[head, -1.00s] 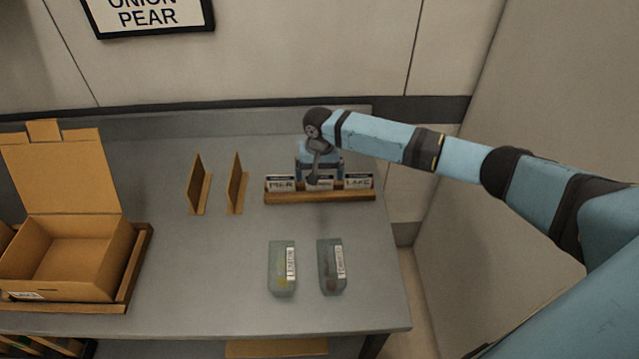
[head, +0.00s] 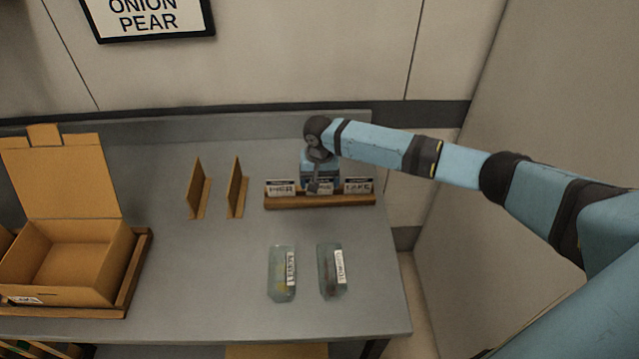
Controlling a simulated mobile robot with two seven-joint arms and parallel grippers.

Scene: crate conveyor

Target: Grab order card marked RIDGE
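A wooden card holder (head: 320,201) stands at the back right of the table with three cards in a row. The left card (head: 281,188) seems to read PIER and the right card (head: 359,186) reads LAKE. The middle card (head: 322,188) is partly covered by my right gripper (head: 318,186), and its word cannot be read in full. My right gripper points down at the middle card from above and behind. Its fingers are too small and hidden to tell whether they are open or closed on the card. My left gripper is not in view.
Two clear packs with labels, the left one (head: 282,274) and the right one (head: 331,271), lie in front of the holder. Two cardboard dividers (head: 237,188) stand left of it. An open cardboard box (head: 68,262) sits at the left. The table's middle (head: 190,270) is clear.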

